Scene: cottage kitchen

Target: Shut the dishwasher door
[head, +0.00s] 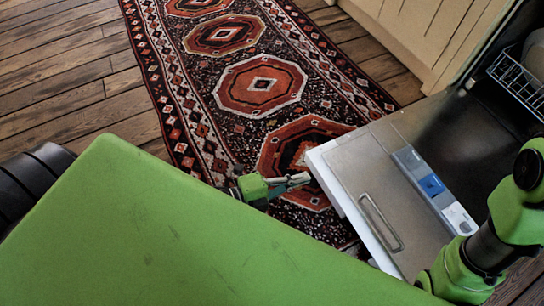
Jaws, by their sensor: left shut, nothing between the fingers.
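The dishwasher door (352,182) is folded down open, its inner side facing up, with a blue and grey detergent dispenser (432,185) and a long recessed outline on it. My left gripper (300,181) is shut and empty, just left of the door's outer edge. I cannot tell whether its fingertips touch that edge. The dishwasher's open interior (490,125) lies at the right, with part of a rack (518,82) showing. My right arm crosses the lower right over the near side of the door; its gripper is not in view.
A patterned red and black runner rug (262,84) lies on the wooden floor (60,70) left of the door. Cream cabinets (415,35) stand at the top right, beside the dishwasher. The floor and rug left of the door look clear.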

